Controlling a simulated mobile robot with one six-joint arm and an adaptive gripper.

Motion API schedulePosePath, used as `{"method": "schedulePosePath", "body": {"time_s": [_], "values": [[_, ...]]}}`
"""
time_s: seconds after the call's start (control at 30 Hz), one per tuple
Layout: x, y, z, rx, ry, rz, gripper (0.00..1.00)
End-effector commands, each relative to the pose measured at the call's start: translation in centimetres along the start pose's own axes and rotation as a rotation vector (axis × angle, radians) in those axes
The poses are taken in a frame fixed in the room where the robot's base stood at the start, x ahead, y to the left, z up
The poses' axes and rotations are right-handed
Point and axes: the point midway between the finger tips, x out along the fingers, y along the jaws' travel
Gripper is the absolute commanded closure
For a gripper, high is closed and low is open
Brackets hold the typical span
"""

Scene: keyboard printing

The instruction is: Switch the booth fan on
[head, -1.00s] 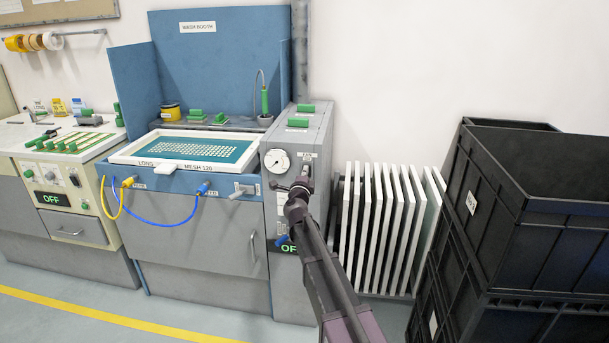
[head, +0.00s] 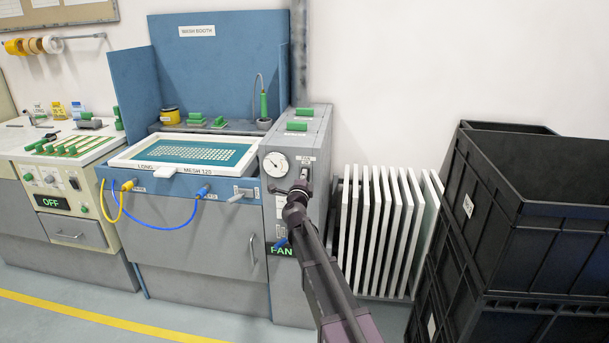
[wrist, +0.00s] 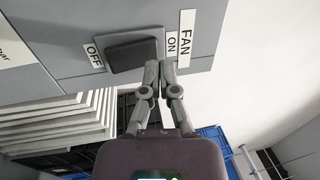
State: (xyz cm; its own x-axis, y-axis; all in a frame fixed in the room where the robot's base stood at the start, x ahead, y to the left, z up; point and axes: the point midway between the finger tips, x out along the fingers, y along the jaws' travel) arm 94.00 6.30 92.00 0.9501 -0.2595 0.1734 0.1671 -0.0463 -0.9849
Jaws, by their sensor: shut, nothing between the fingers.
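The fan switch (wrist: 132,55) is a dark rocker on a grey panel in the wrist view, with an OFF label (wrist: 94,55) at its left end and an ON label (wrist: 172,45) at its right. A FAN label (wrist: 187,35) is beside ON. My gripper (wrist: 160,68) is shut and empty, its fingertips at the ON end of the rocker; they appear to touch it. In the head view my gripper (head: 304,176) is at the front of the grey cabinet (head: 318,135) and hides the switch. The cabinet's display (head: 282,251) shows green letters reading FAN, partly covered.
A round gauge (head: 275,164) is left of my gripper. The wash booth (head: 225,55) with a framed screen (head: 125,158) stands to the left. White rack panels (head: 375,230) and black crates (head: 540,190) stand to the right, near my arm.

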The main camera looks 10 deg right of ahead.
Motion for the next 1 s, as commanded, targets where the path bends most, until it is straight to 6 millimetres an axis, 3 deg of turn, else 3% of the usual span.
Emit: {"method": "schedulePosePath", "body": {"time_s": [0.6,0.8,1.0], "values": [[-8.9,-3.5,0.1,0.002,-0.002,0.0,1.0],[-10.5,-4.0,0.2,0.001,-0.002,0.0,1.0],[-10.9,-4.1,0.2,0.0,-0.001,0.0,1.0]]}}
